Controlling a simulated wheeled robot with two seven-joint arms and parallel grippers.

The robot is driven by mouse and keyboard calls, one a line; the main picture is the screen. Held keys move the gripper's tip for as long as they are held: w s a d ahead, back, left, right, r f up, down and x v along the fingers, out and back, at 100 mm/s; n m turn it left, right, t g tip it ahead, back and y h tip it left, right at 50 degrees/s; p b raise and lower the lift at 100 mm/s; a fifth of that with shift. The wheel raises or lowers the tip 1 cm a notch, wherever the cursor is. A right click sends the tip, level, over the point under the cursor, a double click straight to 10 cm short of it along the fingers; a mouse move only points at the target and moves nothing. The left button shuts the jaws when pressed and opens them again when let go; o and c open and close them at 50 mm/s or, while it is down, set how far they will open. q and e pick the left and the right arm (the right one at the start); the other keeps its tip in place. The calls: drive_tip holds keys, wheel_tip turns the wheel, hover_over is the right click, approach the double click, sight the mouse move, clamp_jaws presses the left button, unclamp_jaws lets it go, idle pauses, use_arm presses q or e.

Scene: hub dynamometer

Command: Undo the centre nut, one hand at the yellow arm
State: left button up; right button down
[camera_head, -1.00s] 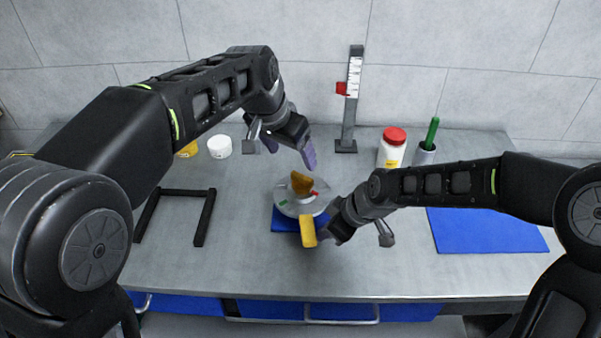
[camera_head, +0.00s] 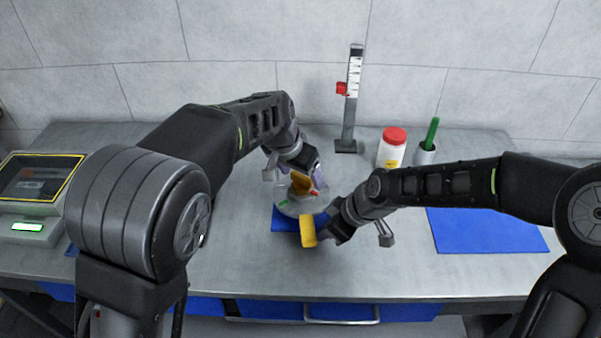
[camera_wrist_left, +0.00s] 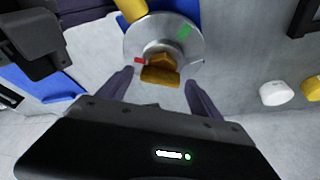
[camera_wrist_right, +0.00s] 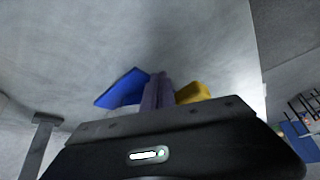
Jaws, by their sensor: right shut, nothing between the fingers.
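The hub is a pale metal disc (camera_head: 288,207) on a blue mat, with a brass-yellow centre nut (camera_head: 300,184) on top. In the left wrist view the nut (camera_wrist_left: 160,75) shows between the spread fingertips of my open left gripper (camera_wrist_left: 159,80); contact cannot be told. In the head view my left gripper (camera_head: 312,172) is over the disc, partly hiding it. The yellow arm (camera_head: 308,231) sticks out at the disc's front. My right gripper (camera_head: 325,226) is shut and empty just right of it. In the right wrist view the yellow arm (camera_wrist_right: 192,92) is beside the shut fingers (camera_wrist_right: 158,92).
A gauge post (camera_head: 350,110) with a red slider stands behind the hub. A red-lidded white jar (camera_head: 392,150) and a cup with a green handle (camera_head: 426,154) stand back right. A blue mat (camera_head: 488,232) lies right. A screen device (camera_head: 38,195) is far left.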

use_arm(q)
drive_tip(key=c, duration=1.3)
drive_tip(key=shift+o, duration=0.2)
drive_tip(key=shift+n+y, duration=0.3)
drive_tip(key=shift+n, duration=0.5)
drive_tip(key=n+y, duration=0.1)
drive_tip(key=n, duration=0.1)
drive_tip(key=shift+d+n+t, duration=0.15)
drive_tip(key=shift+n+t, duration=0.15)
drive_tip(key=shift+n+y, duration=0.7)
drive_tip(key=shift+n, duration=1.2)
drive_tip(key=o, duration=1.4)
